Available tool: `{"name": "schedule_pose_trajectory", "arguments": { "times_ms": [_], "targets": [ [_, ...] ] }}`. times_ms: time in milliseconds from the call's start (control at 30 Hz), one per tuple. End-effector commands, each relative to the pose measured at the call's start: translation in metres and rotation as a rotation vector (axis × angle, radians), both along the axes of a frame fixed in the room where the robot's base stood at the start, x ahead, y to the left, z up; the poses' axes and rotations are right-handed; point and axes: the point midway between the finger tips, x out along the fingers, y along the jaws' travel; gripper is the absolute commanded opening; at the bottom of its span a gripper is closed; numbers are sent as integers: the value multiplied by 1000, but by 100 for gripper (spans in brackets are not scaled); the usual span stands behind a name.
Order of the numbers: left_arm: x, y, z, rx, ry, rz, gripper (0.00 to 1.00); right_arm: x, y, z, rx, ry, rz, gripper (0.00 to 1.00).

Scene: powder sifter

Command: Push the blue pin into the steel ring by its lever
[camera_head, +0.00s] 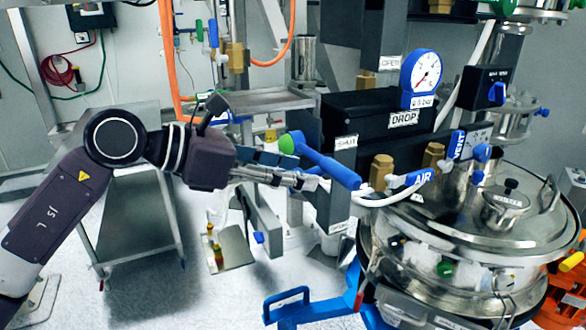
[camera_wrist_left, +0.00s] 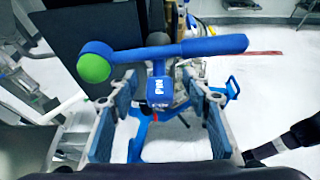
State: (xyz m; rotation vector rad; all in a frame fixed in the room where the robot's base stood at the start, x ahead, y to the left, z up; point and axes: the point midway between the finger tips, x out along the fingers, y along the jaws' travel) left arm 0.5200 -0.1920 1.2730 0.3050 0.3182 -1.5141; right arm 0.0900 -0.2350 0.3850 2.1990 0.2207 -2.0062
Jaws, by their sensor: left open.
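In the head view the blue lever (camera_head: 333,168) has a green ball end (camera_head: 288,144) and slants down to the right, beside the grey post with the SHUT label. In the left wrist view the blue lever (camera_wrist_left: 190,51) crosses the picture, its green ball (camera_wrist_left: 93,68) at the left. Below its middle is the blue pin block (camera_wrist_left: 160,88), marked PIN. My left gripper (camera_head: 292,172) is close to the lever. Its fingers are open and apart on both sides of the pin block in the wrist view (camera_wrist_left: 160,110). I cannot make out the steel ring.
A steel sifter vessel (camera_head: 440,220) with a clamped lid stands at the right. A blue bracket (camera_head: 290,305) sticks out low in front of it. A pressure gauge (camera_head: 421,75) and DROP box stand behind. A steel trolley (camera_head: 135,215) is at the left, with bare floor around it.

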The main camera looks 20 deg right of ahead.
Motion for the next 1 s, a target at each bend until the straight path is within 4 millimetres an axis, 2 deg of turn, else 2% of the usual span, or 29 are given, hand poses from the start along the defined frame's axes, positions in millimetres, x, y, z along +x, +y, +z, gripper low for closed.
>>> {"name": "schedule_pose_trajectory", "arguments": {
  "times_ms": [300,500,700,1000],
  "targets": [
    [0,62,27,-6,-3,7,44,0,0,0,0,0,0,26],
    [-1,94,40,-7,-2,7,44,0,0,0,0,0,0,26],
    [-3,107,46,-9,-2,5,44,0,0,0,0,0,0,26],
    [-3,108,47,-9,-2,4,42,0,0,0,0,0,0,26]
  ]
}}
